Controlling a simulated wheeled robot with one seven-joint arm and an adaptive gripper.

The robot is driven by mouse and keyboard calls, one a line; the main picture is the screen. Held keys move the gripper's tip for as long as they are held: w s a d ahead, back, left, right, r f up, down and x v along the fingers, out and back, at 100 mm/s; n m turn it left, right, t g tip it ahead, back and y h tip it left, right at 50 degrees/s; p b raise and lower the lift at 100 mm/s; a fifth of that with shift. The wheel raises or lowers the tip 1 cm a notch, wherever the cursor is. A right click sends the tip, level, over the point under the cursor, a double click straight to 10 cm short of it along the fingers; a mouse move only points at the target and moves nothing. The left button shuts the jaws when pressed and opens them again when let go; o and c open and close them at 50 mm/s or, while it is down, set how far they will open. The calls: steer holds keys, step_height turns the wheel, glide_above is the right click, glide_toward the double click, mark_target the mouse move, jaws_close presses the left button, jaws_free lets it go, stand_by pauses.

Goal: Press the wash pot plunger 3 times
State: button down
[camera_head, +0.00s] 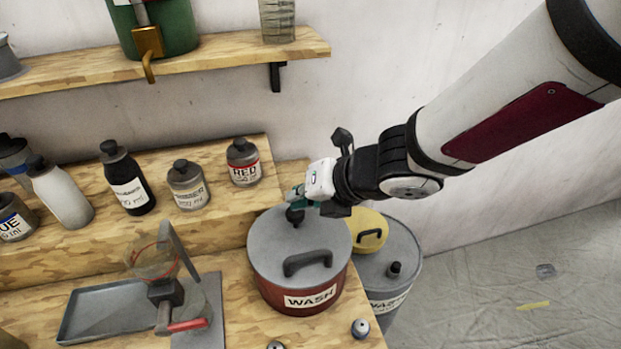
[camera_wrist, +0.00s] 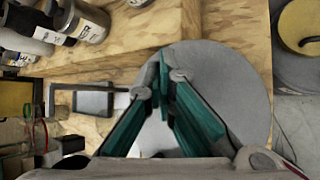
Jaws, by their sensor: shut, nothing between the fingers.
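The wash pot (camera_head: 292,298) is a dark red pot with a grey lid, a black handle and a WASH label, standing at the right end of the wooden bench. Its black plunger (camera_head: 294,216) sticks up from the back of the lid. My gripper (camera_head: 296,198) is shut and empty, with its green fingers at the plunger's top; I cannot tell whether they touch it. In the wrist view my gripper (camera_wrist: 164,75) has its fingertips together over the grey lid (camera_wrist: 235,80), and the plunger is hidden there.
Several bottles, one labelled RED (camera_head: 243,165), stand on the raised step behind. A lever device (camera_head: 175,290) and a grey tray (camera_head: 90,318) are left of the pot. A waste bin (camera_head: 405,262) with a yellow lid piece (camera_head: 368,222) stands at right.

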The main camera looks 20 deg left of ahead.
steer(key=shift+r+p, duration=0.8)
steer(key=shift+r, duration=0.1)
steer(key=shift+s+r+p, duration=0.1)
steer(key=shift+r+p, duration=2.3)
steer(key=shift+p, duration=0.8)
